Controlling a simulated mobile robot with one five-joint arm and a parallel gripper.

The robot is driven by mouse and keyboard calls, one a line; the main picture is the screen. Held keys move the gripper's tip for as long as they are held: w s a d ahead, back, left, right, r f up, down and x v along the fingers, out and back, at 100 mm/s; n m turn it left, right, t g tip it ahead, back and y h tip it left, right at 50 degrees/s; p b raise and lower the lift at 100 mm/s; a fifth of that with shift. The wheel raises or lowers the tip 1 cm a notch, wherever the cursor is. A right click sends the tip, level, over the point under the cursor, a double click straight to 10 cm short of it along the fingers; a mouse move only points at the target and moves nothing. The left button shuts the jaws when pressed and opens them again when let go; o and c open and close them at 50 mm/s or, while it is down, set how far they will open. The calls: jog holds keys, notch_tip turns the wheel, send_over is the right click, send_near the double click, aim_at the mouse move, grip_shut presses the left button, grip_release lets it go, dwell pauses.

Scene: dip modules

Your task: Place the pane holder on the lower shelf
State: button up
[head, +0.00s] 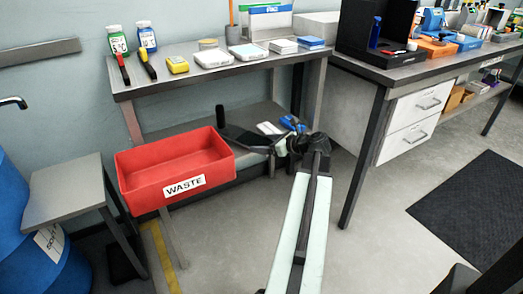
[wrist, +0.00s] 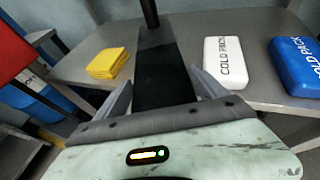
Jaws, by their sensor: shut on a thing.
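The pane holder appears as a dark flat bar with an upright black post at its far end. In the wrist view the bar (wrist: 163,75) lies between the two grey fingers of my gripper (wrist: 165,88), which are shut on it. In the head view the pane holder (head: 243,136) reaches left from my gripper (head: 283,145), over the lower shelf (head: 178,131) of the table. The lower shelf also shows as a grey surface in the wrist view (wrist: 262,92). I cannot tell whether the pane holder touches the shelf.
On the shelf, a white cold pack (wrist: 224,62) and blue cold pack (wrist: 297,66) lie right of the pane holder; folded yellow cloths (wrist: 108,63) lie left. A red waste bin (head: 150,190) stands in front of the shelf's left part. The upper tabletop (head: 130,91) overhangs the shelf.

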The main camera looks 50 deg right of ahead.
notch_tip(320, 180, down, 2)
jog(key=shift+f+b, duration=0.2)
jog(key=shift+b, duration=0.35)
jog(key=shift+w+a+r, duration=0.15)
jog(key=shift+r, duration=0.05)
jog(key=shift+f, duration=0.1)
jog(key=o, duration=1.3)
